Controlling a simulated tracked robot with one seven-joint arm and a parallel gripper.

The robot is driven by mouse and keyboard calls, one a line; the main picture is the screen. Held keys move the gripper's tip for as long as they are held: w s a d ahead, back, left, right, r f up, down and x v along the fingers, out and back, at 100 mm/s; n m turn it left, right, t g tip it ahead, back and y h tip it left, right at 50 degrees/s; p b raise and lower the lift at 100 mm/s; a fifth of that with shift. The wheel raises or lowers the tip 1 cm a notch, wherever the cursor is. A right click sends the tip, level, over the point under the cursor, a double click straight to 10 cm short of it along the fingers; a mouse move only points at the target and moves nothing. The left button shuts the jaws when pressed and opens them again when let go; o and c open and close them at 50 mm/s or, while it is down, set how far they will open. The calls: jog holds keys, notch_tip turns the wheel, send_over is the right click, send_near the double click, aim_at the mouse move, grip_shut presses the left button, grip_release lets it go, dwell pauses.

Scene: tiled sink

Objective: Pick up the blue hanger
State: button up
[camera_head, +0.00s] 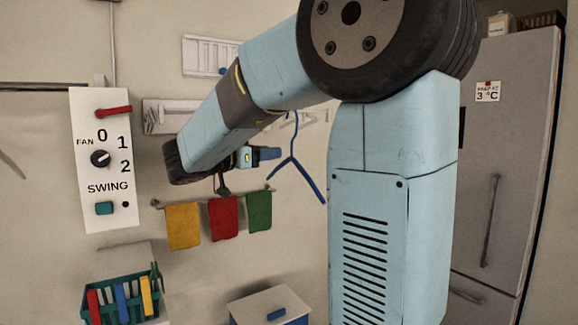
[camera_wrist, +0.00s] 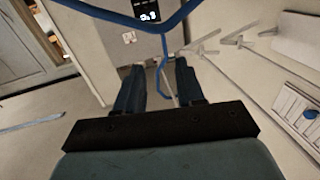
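The blue hanger (camera_head: 294,160) hangs near the wall in the head view, just right of my gripper (camera_head: 264,154); the arm hides part of its hook. In the wrist view the blue hanger (camera_wrist: 130,18) spans the top, and its neck and hook run down to between my fingers. My gripper (camera_wrist: 158,72) is open there, with one finger on each side of the hook and gaps visible. Whether a finger touches the hook I cannot tell.
Pale hangers (camera_wrist: 205,46) hang close to the right of the fingers in the wrist view. Yellow, red (camera_head: 223,218) and green cloths hang on a rail below my gripper. A fan switch panel (camera_head: 104,160) is at left, a fridge (camera_head: 505,150) at right.

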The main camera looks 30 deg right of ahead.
aim_at(292, 150)
jog(key=w+x, duration=0.1)
jog(key=x, duration=1)
jog(key=shift+d, duration=0.15)
grip_shut()
